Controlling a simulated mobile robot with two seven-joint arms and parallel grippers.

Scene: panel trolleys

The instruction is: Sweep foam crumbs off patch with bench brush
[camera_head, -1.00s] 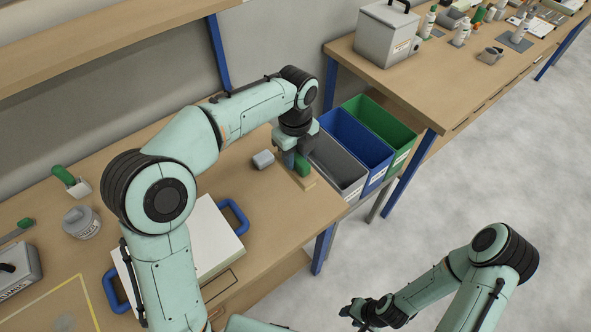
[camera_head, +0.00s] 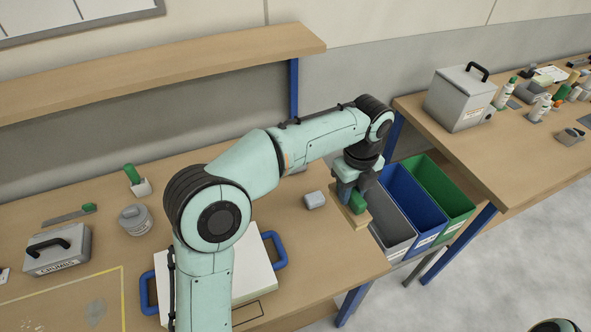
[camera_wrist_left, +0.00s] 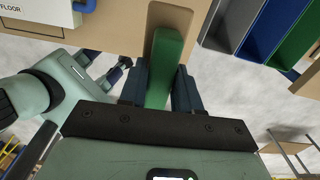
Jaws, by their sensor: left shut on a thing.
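My left gripper (camera_head: 350,190) is shut on the green handle of the bench brush (camera_head: 358,203). Its pale wooden part shows below the fingers, at the right end of the bench near the bins. In the left wrist view the green handle (camera_wrist_left: 168,60) sits between the dark fingers (camera_wrist_left: 160,88). I cannot make out foam crumbs. My right gripper is outside the head view; what may be it shows small in the wrist view (camera_wrist_left: 115,72), its jaws unclear.
A white panel (camera_head: 258,262) with blue handles lies mid-bench, partly behind my left arm. Grey (camera_head: 392,228), blue (camera_head: 414,207) and green (camera_head: 440,186) bins stand beyond the bench's right end.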

